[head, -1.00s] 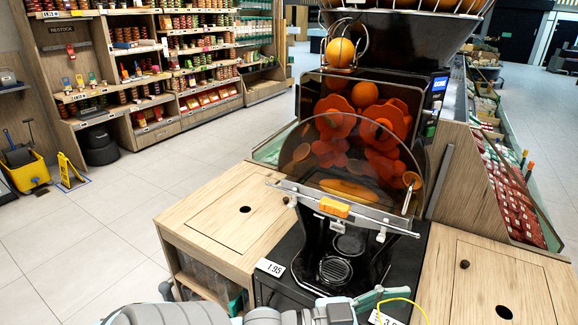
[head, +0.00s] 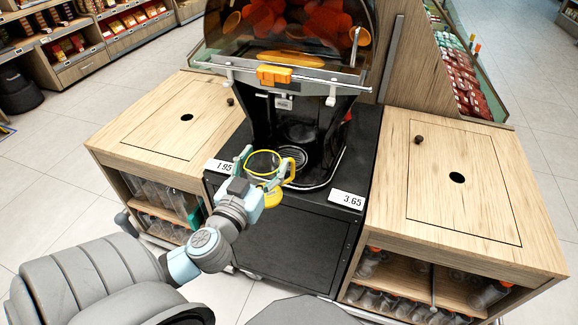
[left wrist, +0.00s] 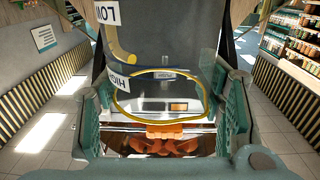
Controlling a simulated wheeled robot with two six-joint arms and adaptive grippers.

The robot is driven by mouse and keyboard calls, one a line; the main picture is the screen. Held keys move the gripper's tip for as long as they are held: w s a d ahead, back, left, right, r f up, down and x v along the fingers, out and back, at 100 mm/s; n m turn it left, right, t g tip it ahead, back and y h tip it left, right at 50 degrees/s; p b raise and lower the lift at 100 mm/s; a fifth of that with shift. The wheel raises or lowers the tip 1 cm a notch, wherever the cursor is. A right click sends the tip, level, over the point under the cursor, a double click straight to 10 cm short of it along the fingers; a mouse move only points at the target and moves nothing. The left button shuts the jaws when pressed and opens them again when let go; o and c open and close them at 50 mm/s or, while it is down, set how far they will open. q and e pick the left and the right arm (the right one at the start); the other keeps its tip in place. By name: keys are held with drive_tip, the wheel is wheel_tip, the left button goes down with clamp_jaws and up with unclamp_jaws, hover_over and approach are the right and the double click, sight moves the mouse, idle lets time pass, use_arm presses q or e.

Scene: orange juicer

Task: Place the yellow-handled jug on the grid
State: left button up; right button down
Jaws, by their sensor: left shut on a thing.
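The clear jug with yellow rim and handle (head: 264,164) is in my left gripper (head: 266,170), whose teal fingers close around its sides. It is held upright or nearly so at the front edge of the juicer's black base. The round black grid (head: 293,157) lies on that base, just behind and right of the jug, under the spout area. In the left wrist view the jug's yellow rim (left wrist: 160,119) shows between the two fingers (left wrist: 162,118). My right gripper is out of view.
The juicer's tinted cover with its orange latch (head: 274,74) hangs above the grid. A metal bar (head: 285,75) crosses in front. Wooden cabinets (head: 170,125) with holed tops stand left and right (head: 460,180). Price cards (head: 348,199) stand along the base's front.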

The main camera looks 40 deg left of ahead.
use_arm(q)
drive_tip(key=a+f+b+x, duration=0.1)
drive_tip(key=f+b+x, duration=0.1)
drive_tip(key=x, duration=1.5)
drive_tip(key=shift+w+f, duration=0.25)
drive_tip(key=shift+f, duration=0.4)
drive_tip(key=o, duration=1.6)
drive_tip(key=shift+c, duration=0.2)
drive_tip(key=v, duration=1.2)
drive_tip(key=shift+r, duration=0.1)
